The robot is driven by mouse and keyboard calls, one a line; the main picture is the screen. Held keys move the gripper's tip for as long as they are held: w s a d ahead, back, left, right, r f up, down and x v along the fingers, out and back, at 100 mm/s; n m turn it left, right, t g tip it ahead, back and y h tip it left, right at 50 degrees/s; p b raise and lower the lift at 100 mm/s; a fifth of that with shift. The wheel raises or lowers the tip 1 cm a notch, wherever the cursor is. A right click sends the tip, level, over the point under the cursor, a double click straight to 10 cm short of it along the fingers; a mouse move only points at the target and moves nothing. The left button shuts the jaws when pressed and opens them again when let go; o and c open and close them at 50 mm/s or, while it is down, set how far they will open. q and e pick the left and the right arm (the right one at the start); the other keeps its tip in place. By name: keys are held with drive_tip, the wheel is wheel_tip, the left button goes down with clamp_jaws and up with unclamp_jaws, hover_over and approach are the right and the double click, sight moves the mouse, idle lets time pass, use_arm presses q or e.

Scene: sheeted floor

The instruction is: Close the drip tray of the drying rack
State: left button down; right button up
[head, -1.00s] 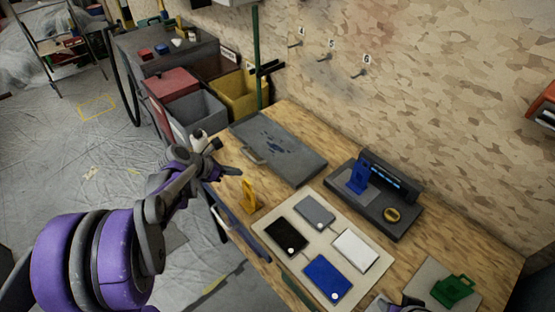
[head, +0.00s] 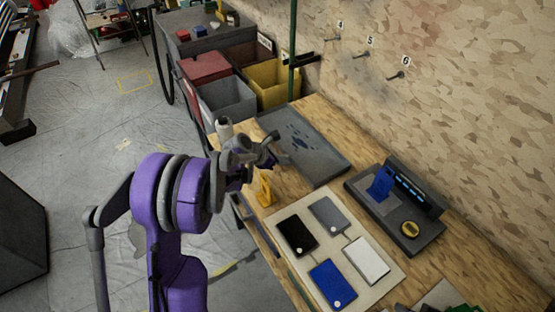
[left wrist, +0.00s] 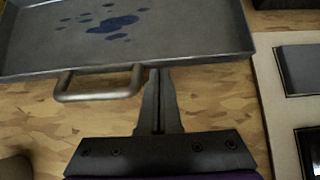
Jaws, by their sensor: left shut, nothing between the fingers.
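The drip tray is a shallow grey tray (head: 318,165) with dark blue puddles, lying on the wooden bench against the wall side. In the left wrist view the tray (left wrist: 200,45) fills the top, with its bar handle (left wrist: 98,97) on the near wall. My left gripper (head: 279,162) is at the tray's near edge. In the left wrist view its fingers (left wrist: 158,74) are shut and empty, just right of the handle, with tips close to the front wall; I cannot tell whether they touch. In the head view my gripper hides the handle. No separate drying rack body is clear to me.
A yellow stand (head: 265,189) is close below my left gripper. A pale mat (head: 285,218) holds several flat panels. A dark device with a blue bracket (head: 380,184) stands to the right. Grey (head: 228,98) and yellow (head: 275,84) bins stand beyond the tray.

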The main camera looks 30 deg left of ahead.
sight(328, 143)
use_arm(q)
drive_tip(key=shift+w+d+f, duration=0.15)
drive_tip(key=shift+w+f, duration=0.05)
idle(0.3)
drive_tip(key=shift+w+d, duration=0.2)
drive_tip(key=shift+w, duration=0.15)
drive_tip(key=w+d, duration=0.2)
drive_tip(key=w, duration=0.2)
drive_tip(key=w+d+b, duration=0.1)
drive_tip(key=w+d, duration=0.2)
drive_tip(key=w, duration=0.2)
drive_tip(key=w+d, duration=0.3)
drive_tip(key=w, duration=0.1)
drive_tip(key=shift+w+b, duration=0.3)
drive_tip(key=shift+b, duration=0.05)
use_arm(e)
drive_tip(key=shift+s+f, duration=0.25)
drive_tip(key=shift+f, duration=0.8)
use_arm(q)
drive_tip(key=shift+w+d, duration=0.3)
drive_tip(key=shift+w, duration=0.2)
drive_tip(key=shift+r, duration=0.1)
use_arm(e)
drive_tip(key=shift+s, duration=0.15)
